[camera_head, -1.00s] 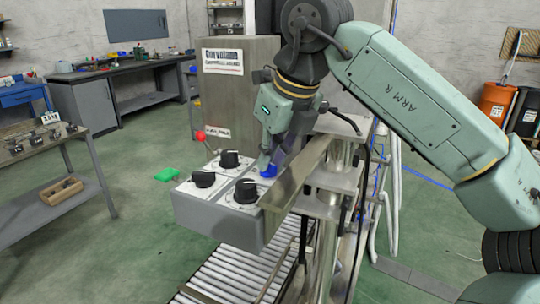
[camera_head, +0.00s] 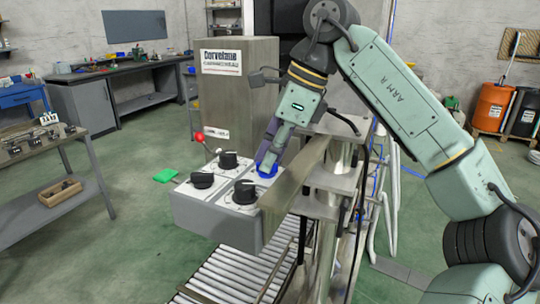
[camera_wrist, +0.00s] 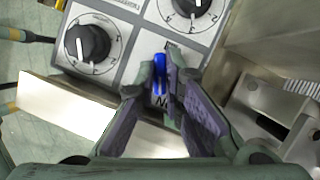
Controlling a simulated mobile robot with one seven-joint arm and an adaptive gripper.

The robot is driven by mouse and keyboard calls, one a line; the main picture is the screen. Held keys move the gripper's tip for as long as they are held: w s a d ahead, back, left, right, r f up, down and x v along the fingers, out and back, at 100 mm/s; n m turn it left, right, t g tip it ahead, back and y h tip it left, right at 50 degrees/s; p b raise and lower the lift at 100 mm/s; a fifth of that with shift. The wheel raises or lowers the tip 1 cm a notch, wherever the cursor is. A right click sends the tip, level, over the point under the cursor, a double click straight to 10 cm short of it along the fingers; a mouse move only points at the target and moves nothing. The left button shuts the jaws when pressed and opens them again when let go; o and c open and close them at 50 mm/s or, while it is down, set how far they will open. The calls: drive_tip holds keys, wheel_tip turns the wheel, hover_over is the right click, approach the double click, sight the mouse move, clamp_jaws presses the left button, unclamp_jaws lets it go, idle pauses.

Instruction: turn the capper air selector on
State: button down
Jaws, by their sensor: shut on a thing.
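A grey panel box (camera_head: 215,218) with a white top stands in the middle of the head view. A blue knob (camera_head: 267,171) sits at the right side of its top, and shows between my fingers in the wrist view (camera_wrist: 159,74). Its label is partly hidden by my fingers, so I cannot read it in full. My gripper (camera_head: 268,160) is shut on the blue knob, with its wrist leaning up and to the right.
Black dial knobs (camera_head: 246,191) (camera_head: 203,180) (camera_head: 228,160) share the panel top. A red ball-ended lever (camera_head: 200,136) rises behind them. A metal plate (camera_head: 295,172) stands close on the right. A roller conveyor (camera_head: 235,272) runs below.

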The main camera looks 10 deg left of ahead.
drive_tip(key=shift+n, duration=0.7)
drive_tip(key=shift+g, duration=0.3)
drive_tip(key=c, duration=1.7)
unclamp_jaws()
drive_tip(key=v, duration=0.7)
drive_tip(key=shift+r, duration=0.3)
